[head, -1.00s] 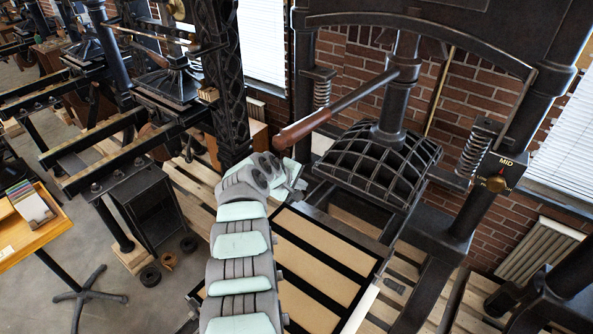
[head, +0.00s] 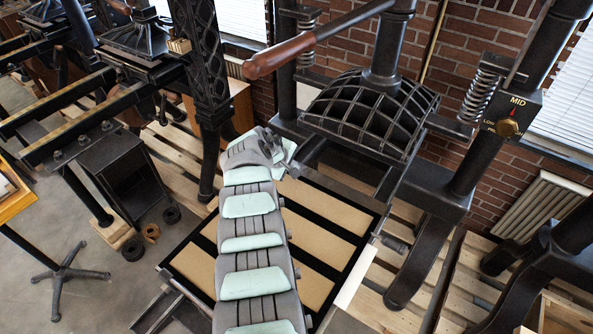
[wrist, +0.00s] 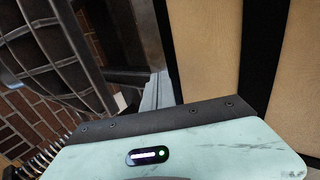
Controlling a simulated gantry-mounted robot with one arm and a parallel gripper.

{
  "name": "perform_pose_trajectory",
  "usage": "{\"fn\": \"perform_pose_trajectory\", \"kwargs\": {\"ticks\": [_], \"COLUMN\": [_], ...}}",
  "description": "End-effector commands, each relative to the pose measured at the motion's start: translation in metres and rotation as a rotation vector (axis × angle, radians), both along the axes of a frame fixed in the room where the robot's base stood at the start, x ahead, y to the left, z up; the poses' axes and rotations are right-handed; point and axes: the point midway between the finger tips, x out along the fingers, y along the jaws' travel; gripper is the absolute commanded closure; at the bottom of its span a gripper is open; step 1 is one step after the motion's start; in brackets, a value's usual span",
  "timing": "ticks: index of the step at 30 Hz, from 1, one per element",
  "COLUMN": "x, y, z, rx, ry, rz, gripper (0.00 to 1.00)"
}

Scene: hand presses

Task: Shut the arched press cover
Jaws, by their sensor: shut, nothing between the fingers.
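The arched press cover appears to be the dark ribbed dome (head: 368,112) under the central column of the near press. It also fills the upper left of the wrist view (wrist: 55,50). I cannot tell from these frames whether it is open or shut. My gripper (head: 288,158) is left of the dome and lower in the head view, over the far end of the bed. It is shut and empty, and appears apart from the dome. Its fingertips are small and partly hidden by my wrist in the head view.
The press bed (head: 325,233) has tan panels and black strips below my arm. A wooden lever handle (head: 280,55) reaches out left above my gripper. A coil spring (head: 480,90) and a MID dial (head: 508,124) are at the right. Open floor lies at the left.

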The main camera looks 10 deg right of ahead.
Motion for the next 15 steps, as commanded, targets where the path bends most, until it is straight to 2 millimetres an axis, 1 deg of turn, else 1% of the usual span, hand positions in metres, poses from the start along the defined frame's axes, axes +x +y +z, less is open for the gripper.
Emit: {"fn": "perform_pose_trajectory", "kwargs": {"ticks": [1, 3, 9, 15], "x": [0.001, 0.001, 0.0, -0.002], "y": [0.0, -0.001, 0.0, 0.001], "z": [-0.01, -0.014, -0.023, -0.027], "rx": [0.0, 0.0, 0.001, 0.004], "ry": [0.0, 0.0, 0.005, 0.011], "rz": [0.0, 0.001, 0.002, 0.002], "gripper": [1.0, 1.0, 1.0, 1.0]}}
